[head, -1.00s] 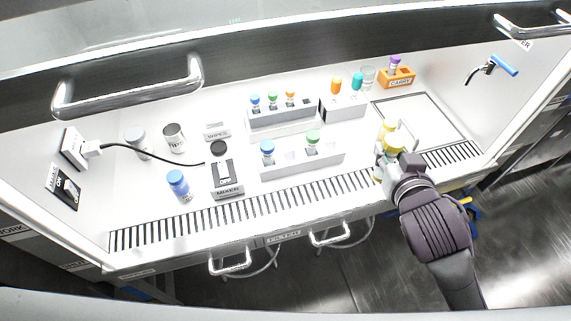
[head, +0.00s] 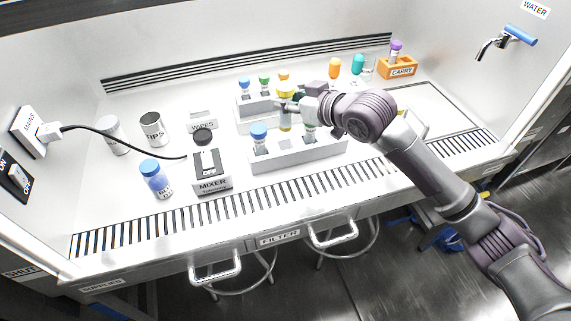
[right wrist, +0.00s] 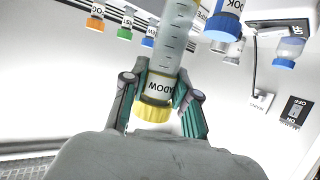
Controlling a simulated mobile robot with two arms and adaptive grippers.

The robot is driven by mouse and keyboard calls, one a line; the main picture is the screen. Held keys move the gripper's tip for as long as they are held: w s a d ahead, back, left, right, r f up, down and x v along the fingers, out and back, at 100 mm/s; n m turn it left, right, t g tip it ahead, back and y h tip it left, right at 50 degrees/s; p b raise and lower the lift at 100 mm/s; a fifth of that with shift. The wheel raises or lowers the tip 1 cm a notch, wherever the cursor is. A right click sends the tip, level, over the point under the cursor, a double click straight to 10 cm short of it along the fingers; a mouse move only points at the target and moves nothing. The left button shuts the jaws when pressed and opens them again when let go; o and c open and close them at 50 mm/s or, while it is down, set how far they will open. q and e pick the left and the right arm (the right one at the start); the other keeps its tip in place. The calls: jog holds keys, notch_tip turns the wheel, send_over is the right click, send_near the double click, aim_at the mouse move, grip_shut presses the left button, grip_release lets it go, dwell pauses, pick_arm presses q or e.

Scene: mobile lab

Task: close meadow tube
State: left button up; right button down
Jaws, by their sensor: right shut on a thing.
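The meadow tube (right wrist: 160,88) is a clear graduated tube with a yellow cap (right wrist: 152,112) and a label whose end reads "ADOW". In the right wrist view the cap sits at the tube's end; I cannot tell how tight it is. My right gripper (right wrist: 163,92) is shut on the tube at the label, just below the cap, one finger on each side. Whether the tube's lower end touches the rack is unclear.
The mixer (head: 211,172) stands left of the front rack, with a blue-capped bottle (head: 156,178) beside it. A back rack (head: 252,107) holds several capped tubes. An orange carry block (head: 398,68) stands at the right. Bench space between it and the front grille is clear.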

aim_at(290, 118)
jog(key=shift+r, duration=0.1)
jog(key=shift+f, duration=2.5)
jog(key=shift+f, duration=2.5)
jog(key=c, duration=1.3)
grip_release()
jog(key=shift+f, duration=0.2)
jog(key=shift+c, duration=0.2)
jog(key=shift+o, duration=0.8)
